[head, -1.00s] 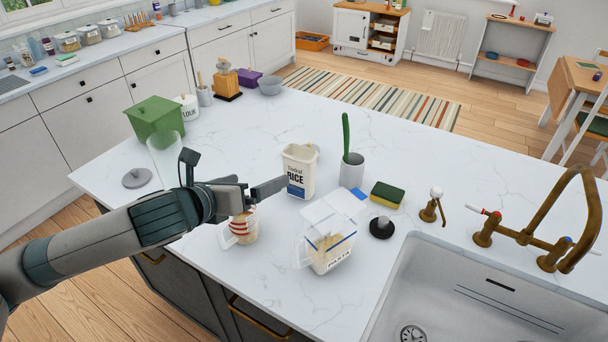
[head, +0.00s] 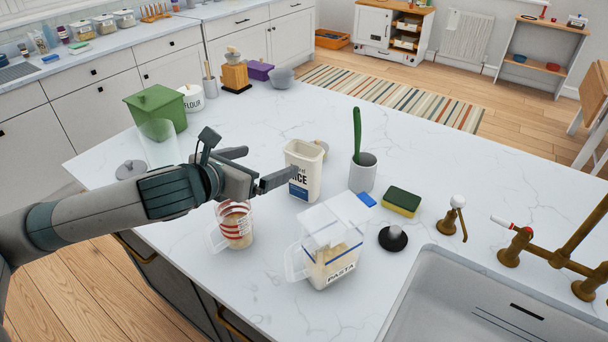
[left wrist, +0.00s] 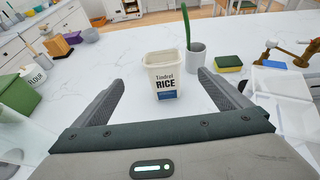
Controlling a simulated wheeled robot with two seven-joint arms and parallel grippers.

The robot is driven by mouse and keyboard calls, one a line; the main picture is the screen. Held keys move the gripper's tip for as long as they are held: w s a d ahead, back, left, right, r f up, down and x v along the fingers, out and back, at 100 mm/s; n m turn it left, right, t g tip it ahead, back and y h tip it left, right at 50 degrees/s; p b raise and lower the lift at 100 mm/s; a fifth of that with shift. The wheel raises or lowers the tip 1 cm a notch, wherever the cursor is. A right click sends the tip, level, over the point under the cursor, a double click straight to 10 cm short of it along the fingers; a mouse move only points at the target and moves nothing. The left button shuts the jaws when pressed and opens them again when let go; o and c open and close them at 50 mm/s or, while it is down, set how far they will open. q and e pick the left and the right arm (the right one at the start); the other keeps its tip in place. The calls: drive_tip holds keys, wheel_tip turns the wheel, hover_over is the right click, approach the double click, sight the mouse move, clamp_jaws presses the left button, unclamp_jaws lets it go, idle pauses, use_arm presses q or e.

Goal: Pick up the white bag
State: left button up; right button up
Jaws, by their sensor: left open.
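The white bag (head: 304,170) stands upright on the marble island, with an open top, a "RICE" label and a blue patch. It also shows in the left wrist view (left wrist: 163,77), ahead of and between my fingers. My left gripper (head: 270,165) is open and empty, just left of the bag in the head view, its fingers pointing toward it. The left wrist view shows both fingers (left wrist: 160,88) spread, with the bag beyond their tips. One fingertip is close to the bag's left edge in the head view; I cannot tell if they touch. My right gripper is not in view.
A measuring jug (head: 236,226) stands below my left gripper. A pasta container (head: 333,262) stands nearer the front. Right of the bag are a grey cup (head: 363,174) with a green item, a sponge (head: 401,201) and the sink (head: 480,300).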

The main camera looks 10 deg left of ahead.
use_arm(q)
drive_tip(key=p, duration=0.4)
approach(309, 149)
drive_tip(key=w, duration=0.1)
drive_tip(key=shift+w+f, duration=0.4)
drive_tip(key=shift+w, duration=0.1)
drive_tip(key=p+x, duration=0.1)
drive_tip(key=x, duration=0.1)
drive_tip(key=p+x, duration=0.1)
drive_tip(key=x, duration=0.1)
drive_tip(key=shift+s+d, duration=0.1)
drive_tip(key=shift+d, duration=0.2)
drive_tip(key=shift+w+d+f+p, duration=0.15)
drive_tip(key=shift+w+f+p, duration=0.2)
drive_tip(key=shift+w, duration=0.15)
